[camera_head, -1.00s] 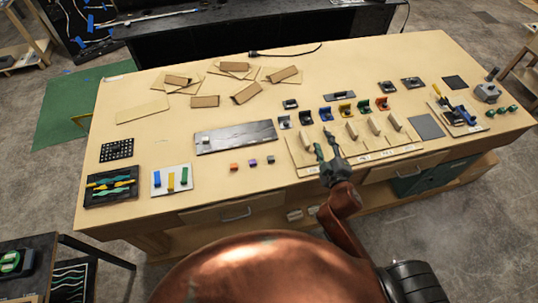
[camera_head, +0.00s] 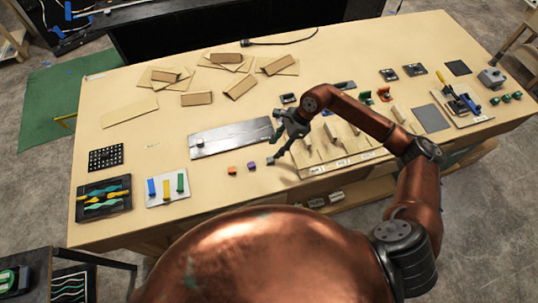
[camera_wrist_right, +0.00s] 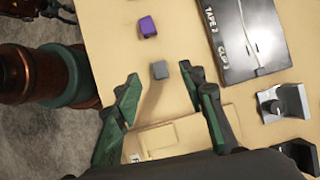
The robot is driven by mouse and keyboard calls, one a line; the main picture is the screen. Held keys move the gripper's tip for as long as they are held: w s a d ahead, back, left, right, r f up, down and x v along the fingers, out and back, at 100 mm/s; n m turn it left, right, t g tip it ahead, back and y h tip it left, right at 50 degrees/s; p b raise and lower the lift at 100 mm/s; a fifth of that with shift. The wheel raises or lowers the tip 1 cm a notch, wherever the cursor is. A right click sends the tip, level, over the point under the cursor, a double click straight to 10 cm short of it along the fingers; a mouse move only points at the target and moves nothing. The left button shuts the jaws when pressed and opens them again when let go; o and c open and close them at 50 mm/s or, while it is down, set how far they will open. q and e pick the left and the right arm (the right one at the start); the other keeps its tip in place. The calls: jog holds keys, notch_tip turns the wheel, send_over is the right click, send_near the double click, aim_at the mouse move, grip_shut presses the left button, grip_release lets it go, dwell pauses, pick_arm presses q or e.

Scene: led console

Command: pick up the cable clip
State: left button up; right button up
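A small grey block (camera_wrist_right: 159,70), which may be the cable clip, lies on the table in the right wrist view. It sits ahead of and between the fingertips of my right gripper (camera_wrist_right: 165,80), with no visible contact. The gripper is open and empty. In the head view my right gripper (camera_head: 273,149) is above the table by the right end of a dark panel (camera_head: 230,139). The grey block is hard to tell from the fingers there. A purple block (camera_head: 252,165) and an orange block (camera_head: 232,170) lie to its left. My left gripper is not in view.
The panel (camera_wrist_right: 222,62) in the wrist view carries labels reading TAPE 2 and CLIP 3. A wooden board with upright blocks (camera_head: 355,150) lies under my right arm. A white tray (camera_head: 153,200) with coloured pieces stands at left. The table between tray and panel is mostly clear.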

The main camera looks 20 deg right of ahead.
aim_at(271, 159)
jog(key=shift+w+d+f+h, duration=0.1)
jog(key=shift+d+f+h, duration=0.3)
jog(key=shift+d+f, duration=0.2)
jog(key=shift+p+x, duration=0.45)
jog(key=shift+x, duration=0.45)
jog(key=x, duration=0.1)
jog(key=p+x, duration=0.1)
jog(key=x, duration=0.1)
jog(key=p+x, duration=0.1)
jog(key=shift+s+a, duration=0.25)
jog(key=shift+a, duration=0.1)
jog(key=shift+a+f, duration=0.15)
jog(key=shift+f, duration=0.25)
jog(key=shift+c, duration=0.2)
jog(key=c, duration=0.8)
